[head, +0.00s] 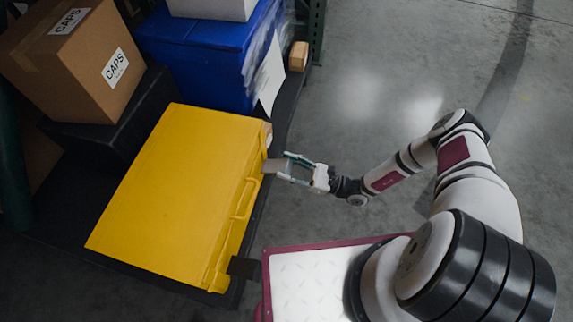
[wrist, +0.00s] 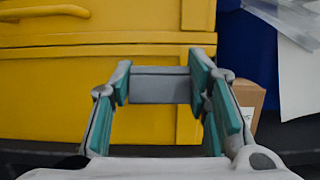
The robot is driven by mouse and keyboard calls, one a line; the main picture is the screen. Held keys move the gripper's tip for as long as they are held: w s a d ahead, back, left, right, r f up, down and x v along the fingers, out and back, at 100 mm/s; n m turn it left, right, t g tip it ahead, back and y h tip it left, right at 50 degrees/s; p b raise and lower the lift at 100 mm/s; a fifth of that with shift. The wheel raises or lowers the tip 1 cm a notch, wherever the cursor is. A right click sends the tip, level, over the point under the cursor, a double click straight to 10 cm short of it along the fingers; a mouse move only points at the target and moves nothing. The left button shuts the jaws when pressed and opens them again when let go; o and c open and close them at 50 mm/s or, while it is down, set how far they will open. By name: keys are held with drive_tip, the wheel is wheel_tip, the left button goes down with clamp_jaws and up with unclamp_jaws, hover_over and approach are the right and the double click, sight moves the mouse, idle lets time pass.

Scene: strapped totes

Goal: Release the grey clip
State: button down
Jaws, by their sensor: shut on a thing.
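The yellow case (head: 178,195) lies on a dark pallet, its handle side facing my base. The grey clip (head: 273,166) is at the case's front edge, toward the far end. My gripper (head: 287,167) reaches it from the right. In the wrist view the grey clip (wrist: 160,87) spans between the green finger pads of my gripper (wrist: 160,92), which are shut on its two ends. Behind it is the case front (wrist: 60,95) with its lid seam. I cannot tell whether the clip is still fastened.
A second, darker clip (head: 243,267) sits at the case's near end. The yellow handle (head: 243,199) sticks out between them. A blue tote (head: 212,55) with loose wrap and paper stands behind, beside cardboard boxes (head: 75,55). Floor to the right is clear.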

drive_tip(key=shift+s+d+f, duration=0.1)
drive_tip(key=shift+d+f, duration=0.15)
drive_tip(key=shift+f, duration=0.15)
drive_tip(key=c, duration=1.1)
unclamp_jaws()
drive_tip(key=shift+o, duration=1.1)
drive_tip(key=shift+r, duration=0.1)
drive_tip(key=shift+d, duration=0.1)
drive_tip(key=v, duration=1.1)
drive_tip(key=shift+d, duration=0.35)
drive_tip(key=shift+s, duration=0.15)
